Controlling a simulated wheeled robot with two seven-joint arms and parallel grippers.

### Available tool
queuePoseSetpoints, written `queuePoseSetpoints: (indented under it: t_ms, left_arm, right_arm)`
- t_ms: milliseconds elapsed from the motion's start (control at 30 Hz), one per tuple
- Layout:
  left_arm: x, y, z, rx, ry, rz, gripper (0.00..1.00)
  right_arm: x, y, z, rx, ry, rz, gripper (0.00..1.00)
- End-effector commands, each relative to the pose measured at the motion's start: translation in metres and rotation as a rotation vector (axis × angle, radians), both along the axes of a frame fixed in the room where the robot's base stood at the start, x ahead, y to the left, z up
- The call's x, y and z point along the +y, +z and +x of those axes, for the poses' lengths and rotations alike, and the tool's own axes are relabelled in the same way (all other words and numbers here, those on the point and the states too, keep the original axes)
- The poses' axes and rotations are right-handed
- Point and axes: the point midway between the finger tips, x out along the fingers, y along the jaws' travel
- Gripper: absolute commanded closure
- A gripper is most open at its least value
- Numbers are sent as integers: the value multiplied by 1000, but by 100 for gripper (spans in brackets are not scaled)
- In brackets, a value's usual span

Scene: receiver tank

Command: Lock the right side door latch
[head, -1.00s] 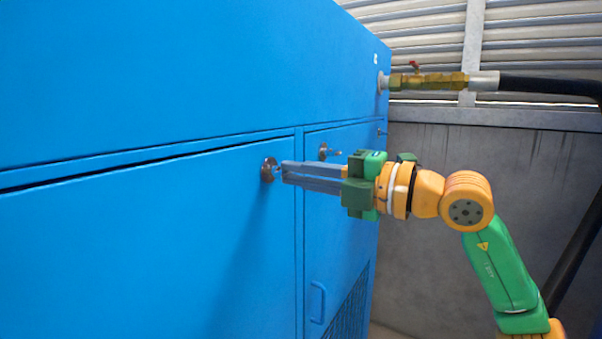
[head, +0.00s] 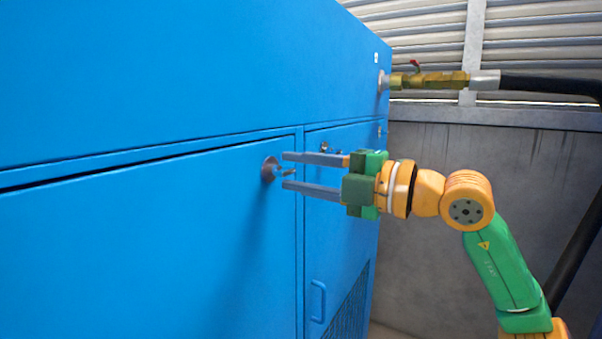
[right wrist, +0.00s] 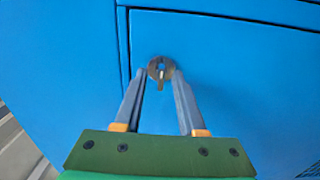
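The door latch (head: 269,169) is a round grey metal disc with a small key-like handle, near the upper right corner of the large blue door (head: 150,230). My right gripper (head: 285,170) is open, its two grey fingers above and below the latch handle in the head view. In the right wrist view the latch (right wrist: 161,68) lies between and just beyond the fingertips of the gripper (right wrist: 160,75), with its handle pointing toward the gripper's base. I cannot tell whether a finger touches it. My left gripper is not in view.
A second latch (head: 325,148) sits on the narrower blue door (head: 340,225), partly behind my right gripper. That door has a handle (head: 317,301) and a grille. A brass valve (head: 430,81) with a black hose sticks out at the upper right. A grey wall (head: 450,160) stands behind.

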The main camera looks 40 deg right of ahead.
Motion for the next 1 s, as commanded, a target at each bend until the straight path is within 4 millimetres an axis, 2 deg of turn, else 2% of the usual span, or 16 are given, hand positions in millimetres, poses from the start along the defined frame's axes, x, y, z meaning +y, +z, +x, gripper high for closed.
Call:
queuePoseSetpoints:
  t_ms: [300,367,500,667,1000]
  left_arm:
    - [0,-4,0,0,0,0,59]
    - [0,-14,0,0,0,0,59]
    - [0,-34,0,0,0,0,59]
    - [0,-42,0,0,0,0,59]
    - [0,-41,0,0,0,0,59]
  right_arm:
    - [-2,-3,-3,2,-2,-2,59]
    - [-6,-6,-11,1,-4,-3,59]
    - [-17,-8,-40,0,-4,-2,59]
    - [-26,-4,-61,1,-1,-2,59]
    - [-27,-1,-65,2,1,-2,59]
